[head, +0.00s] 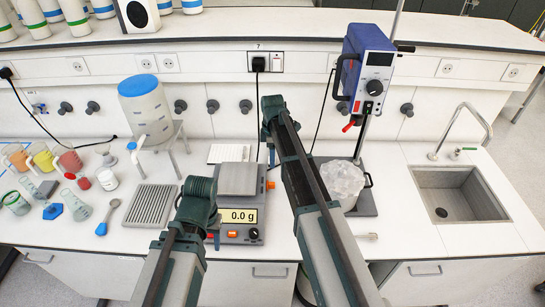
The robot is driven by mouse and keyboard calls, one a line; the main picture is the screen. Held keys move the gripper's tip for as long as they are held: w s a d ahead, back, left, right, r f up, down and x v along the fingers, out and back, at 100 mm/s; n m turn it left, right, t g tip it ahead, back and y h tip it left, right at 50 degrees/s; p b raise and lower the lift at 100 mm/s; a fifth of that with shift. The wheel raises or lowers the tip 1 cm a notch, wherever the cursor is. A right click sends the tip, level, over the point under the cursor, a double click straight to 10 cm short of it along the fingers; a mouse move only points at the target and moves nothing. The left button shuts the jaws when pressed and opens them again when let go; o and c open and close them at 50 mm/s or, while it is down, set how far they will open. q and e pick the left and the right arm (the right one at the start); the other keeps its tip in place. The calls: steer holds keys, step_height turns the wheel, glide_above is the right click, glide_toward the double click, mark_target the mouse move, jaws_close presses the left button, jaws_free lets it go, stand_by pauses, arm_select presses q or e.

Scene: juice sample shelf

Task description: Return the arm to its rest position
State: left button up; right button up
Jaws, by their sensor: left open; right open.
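My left arm (178,262) comes in from the bottom and ends in a dark green joint in front of the left side of the balance (255,212). My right arm (312,195) reaches up and leftward, between the balance and the stirrer, to a dark green joint near the back of the bench. No object shows in either arm's hold. The balance's pan is bare and its display reads 0.0 g.
Left are several beakers, including an orange one (17,157), a blue-handled scoop (108,216), a ribbed grey tray (151,206) and a blue-lidded container (146,108) on a stand. Right are a blue stirrer (367,67) above a clear vessel (343,182), and a sink (459,195).

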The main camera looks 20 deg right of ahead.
arm_select(q)
steer(key=shift+r, duration=0.3)
arm_select(e)
steer(key=shift+r, duration=0.25)
